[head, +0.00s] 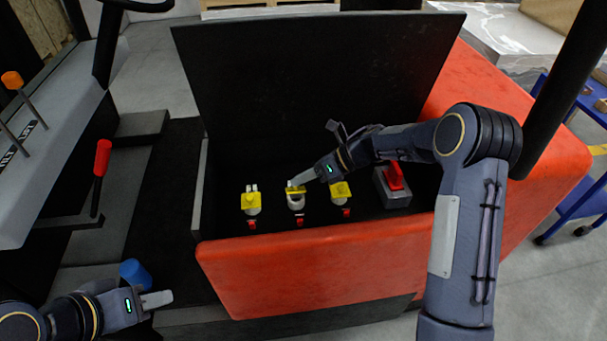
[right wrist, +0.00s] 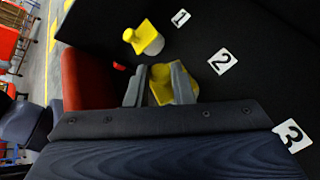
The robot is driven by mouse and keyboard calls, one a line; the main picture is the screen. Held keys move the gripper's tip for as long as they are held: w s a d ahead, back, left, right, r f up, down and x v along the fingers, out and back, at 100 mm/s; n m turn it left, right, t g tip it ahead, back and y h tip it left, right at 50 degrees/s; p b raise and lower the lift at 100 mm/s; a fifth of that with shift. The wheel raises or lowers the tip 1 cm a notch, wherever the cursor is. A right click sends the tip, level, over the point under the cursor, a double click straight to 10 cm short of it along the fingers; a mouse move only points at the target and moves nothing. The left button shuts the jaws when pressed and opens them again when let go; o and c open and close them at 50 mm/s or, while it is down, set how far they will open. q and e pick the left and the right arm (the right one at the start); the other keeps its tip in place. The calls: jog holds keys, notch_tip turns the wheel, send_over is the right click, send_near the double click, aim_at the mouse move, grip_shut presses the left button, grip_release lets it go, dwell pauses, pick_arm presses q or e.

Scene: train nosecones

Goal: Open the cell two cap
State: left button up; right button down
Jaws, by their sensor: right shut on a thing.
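The cell two cap is yellow and sits in the middle of a row of three in the black bay; it shows in the head view (head: 296,188) and, by the "2" label, in the right wrist view (right wrist: 160,86). A pale round part shows just below it in the head view. My right gripper (head: 303,180) reaches in from the right, its two grey fingers (right wrist: 159,88) shut on this cap. The fingers hide part of it. My left gripper (head: 155,299) is at the lower left, away from the bay, beside a blue cylinder (head: 134,273); its finger gap is not visible.
Yellow caps one (head: 251,201) and three (head: 341,192) stand close on either side. A red switch (head: 394,177) on a grey box is to the right. The raised black lid (head: 315,70) stands behind, and the red front wall (head: 310,265) borders the bay.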

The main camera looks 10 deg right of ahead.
jog(key=shift+w, duration=0.1)
dwell(0.4)
jog(key=c, duration=1.3)
grip_release()
jog(key=b+v, duration=0.1)
jog(key=v, duration=0.6)
jog(key=shift+d+r, duration=0.25)
jog(key=shift+d, duration=0.1)
